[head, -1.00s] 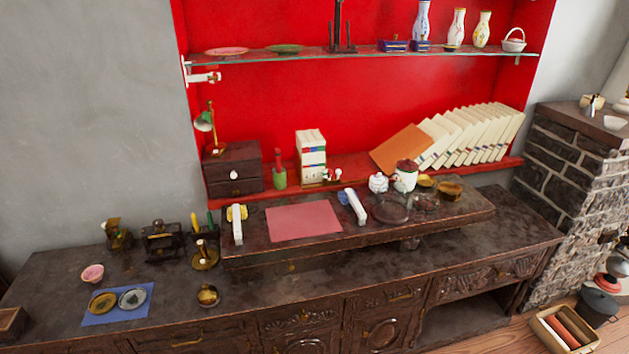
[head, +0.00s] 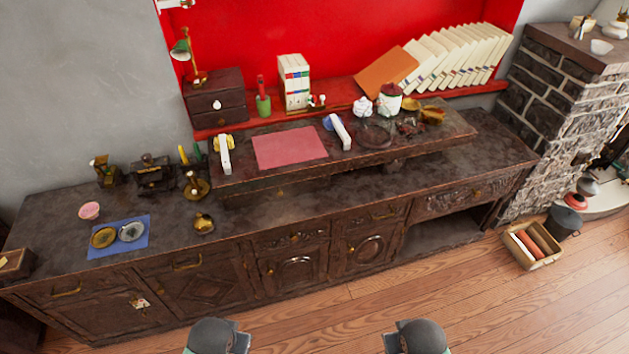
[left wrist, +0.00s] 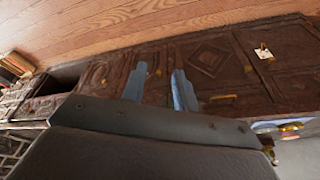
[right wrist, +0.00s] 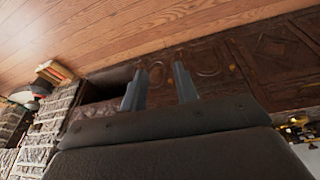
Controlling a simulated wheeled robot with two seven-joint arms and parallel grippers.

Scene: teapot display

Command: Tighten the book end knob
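White upright books (head: 294,82) stand on the ledge of the red alcove in the head view. A small red-and-white item (head: 317,101) sits at their right foot; it may be the book end, but it is too small to make out a knob. My left gripper (left wrist: 158,80) is open and empty in the left wrist view, in front of the cabinet doors. My right gripper (right wrist: 160,78) is open and empty in the right wrist view. Both are far from the books. In the head view only dark parts of my arms show at the bottom edge.
The long dark cabinet (head: 290,210) carries a raised shelf with a pink mat (head: 288,146). Leaning white books (head: 445,65) and an orange one (head: 385,77) stand right. A lidded jar (head: 390,99) is nearby. Wooden floor (head: 330,315) in front is clear.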

